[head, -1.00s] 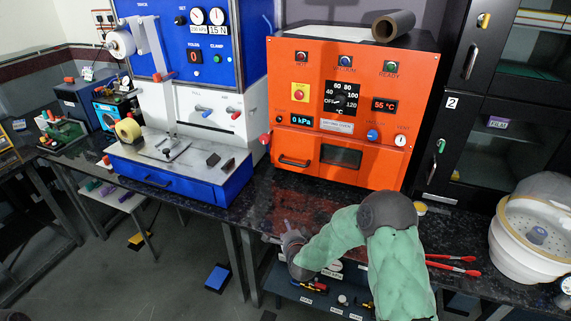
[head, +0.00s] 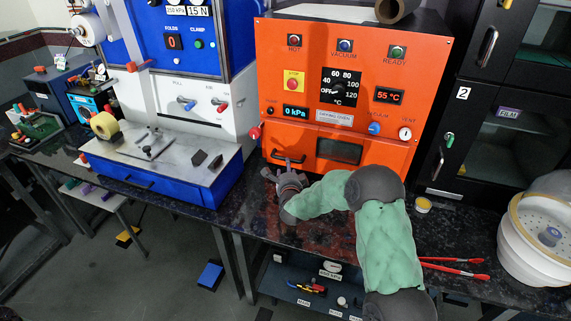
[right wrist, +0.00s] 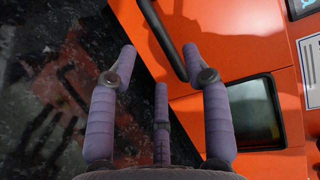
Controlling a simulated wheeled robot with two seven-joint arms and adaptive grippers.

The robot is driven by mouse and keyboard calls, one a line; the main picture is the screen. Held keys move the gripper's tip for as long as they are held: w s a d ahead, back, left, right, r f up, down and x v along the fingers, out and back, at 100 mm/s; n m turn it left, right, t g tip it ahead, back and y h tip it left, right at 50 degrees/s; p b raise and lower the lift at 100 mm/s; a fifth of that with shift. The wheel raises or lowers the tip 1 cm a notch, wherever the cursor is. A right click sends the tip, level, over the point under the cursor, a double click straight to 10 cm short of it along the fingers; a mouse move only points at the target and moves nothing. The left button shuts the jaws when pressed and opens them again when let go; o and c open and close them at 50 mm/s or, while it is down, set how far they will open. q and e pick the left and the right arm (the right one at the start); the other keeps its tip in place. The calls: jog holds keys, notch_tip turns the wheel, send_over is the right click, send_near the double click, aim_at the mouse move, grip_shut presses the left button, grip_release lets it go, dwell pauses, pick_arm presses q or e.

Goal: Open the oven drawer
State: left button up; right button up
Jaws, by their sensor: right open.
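The orange oven (head: 345,60) stands on the dark counter. The drawer front is at its lower left with a dark bar handle (head: 279,156); it looks shut. My right gripper (head: 280,168) is open and empty in front of this handle, just below it in the head view. In the right wrist view the handle (right wrist: 163,38) runs slantwise between the spread fingertips of my right gripper (right wrist: 160,62). I cannot tell whether the fingers touch it. My left gripper is not in view.
A dark window (head: 340,150) is right of the handle. A blue and white machine (head: 190,130) stands close on the left. Red tongs (head: 455,267) and a white round pot (head: 545,240) are on the counter at right.

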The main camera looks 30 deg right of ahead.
jog(key=b+x, duration=0.1)
jog(key=x, duration=0.5)
grip_shut()
